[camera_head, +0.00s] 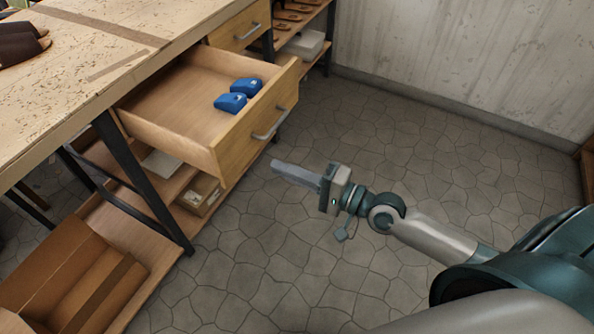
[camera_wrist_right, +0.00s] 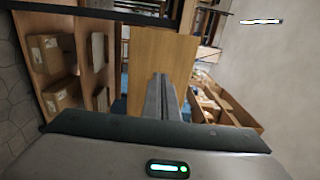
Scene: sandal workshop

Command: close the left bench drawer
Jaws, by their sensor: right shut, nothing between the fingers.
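The left bench drawer (camera_head: 166,112) stands pulled out from the wooden workbench (camera_head: 80,75). Its front carries a grey bar handle (camera_head: 270,124), and two blue objects (camera_head: 231,102) lie inside it. My right gripper (camera_head: 275,165) is shut and empty. In the head view it is in front of the drawer front, a little below the handle, with a gap showing between them. In the right wrist view the shut fingers (camera_wrist_right: 162,90) point toward a wooden panel (camera_wrist_right: 155,55) that looks like the drawer front. My left gripper is not in view.
A second drawer (camera_head: 237,27) beside it looks shut. Cardboard boxes (camera_head: 200,193) stand on the shelf below, and an open cardboard box (camera_head: 65,275) is at lower left. A dark metal leg (camera_head: 143,185) supports the bench. The stone floor (camera_head: 430,150) to the right is clear up to the wall.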

